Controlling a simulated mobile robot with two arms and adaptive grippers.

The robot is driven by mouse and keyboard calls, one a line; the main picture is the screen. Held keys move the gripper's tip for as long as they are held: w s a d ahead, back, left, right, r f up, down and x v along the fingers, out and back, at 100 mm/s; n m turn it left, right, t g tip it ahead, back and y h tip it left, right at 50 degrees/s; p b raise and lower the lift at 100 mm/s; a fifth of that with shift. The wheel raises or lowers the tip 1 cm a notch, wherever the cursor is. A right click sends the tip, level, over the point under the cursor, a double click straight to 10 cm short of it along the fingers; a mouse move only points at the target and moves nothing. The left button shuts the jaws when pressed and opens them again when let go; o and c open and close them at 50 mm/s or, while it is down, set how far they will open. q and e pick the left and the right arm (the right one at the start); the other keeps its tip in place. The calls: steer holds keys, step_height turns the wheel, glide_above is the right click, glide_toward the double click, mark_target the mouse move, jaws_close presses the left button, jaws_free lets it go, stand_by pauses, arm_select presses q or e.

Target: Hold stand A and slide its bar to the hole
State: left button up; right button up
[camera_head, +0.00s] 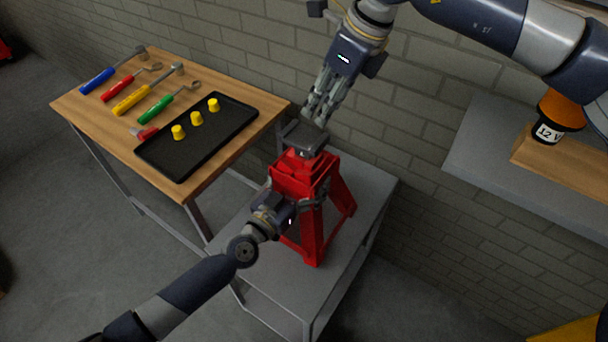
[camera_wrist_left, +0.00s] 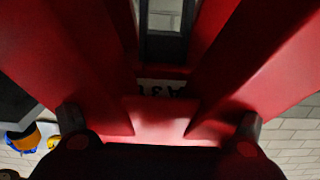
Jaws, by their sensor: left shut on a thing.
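The red stand (camera_head: 312,222) stands upright on a grey metal table. Its dark grey top piece (camera_head: 303,137), at the head of the bar, sits just above the red body. My left gripper (camera_head: 302,205) is shut on the upper red body from the front. In the left wrist view its fingertips (camera_wrist_left: 160,122) lie on either side of the red stand (camera_wrist_left: 60,60), near a partly hidden dark marking. My right gripper (camera_head: 314,122) points down at the top piece from above. Whether its fingers grip it is unclear. The bar's lower part and the hole cannot be made out.
A wooden table (camera_head: 100,110) at the left holds several hand tools and a black tray (camera_head: 190,160) with 3 yellow pieces. A grey shelf (camera_head: 480,150) at the right carries a wooden block and an orange-black 12 V item (camera_head: 553,115). A brick wall stands behind.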

mark_target(304, 138)
steer(key=o, duration=0.9)
steer(key=shift+a+f+n, duration=0.1)
steer(key=shift+a+n, duration=0.1)
steer(key=shift+n, duration=0.2)
steer(key=o, duration=0.4)
steer(key=shift+s+a+f+n+h, duration=0.15)
steer(key=shift+a+n+h, duration=0.25)
steer(key=shift+n, duration=0.4)
steer(key=n, duration=0.2)
steer(key=a+n+h, duration=0.1)
steer(key=n, duration=0.1)
steer(key=a+n+h, duration=0.1)
steer(key=n, duration=0.1)
steer(key=shift+s+a+f+t, duration=0.2)
steer(key=shift+s+t, duration=0.1)
steer(key=shift+s, duration=0.05)
steer(key=w+f+n+h, duration=0.1)
steer(key=f+n, duration=0.2)
steer(key=w+f+n+t+h, duration=0.1)
steer(key=f+n, duration=0.1)
steer(key=f, duration=0.2)
steer(key=w+f+n+h, duration=0.1)
steer(key=f+n, duration=0.2)
steer(key=shift+f+n, duration=0.2)
steer(key=shift+n, duration=0.1)
steer(key=shift+s, duration=0.1)
steer(key=shift+c, duration=0.3)
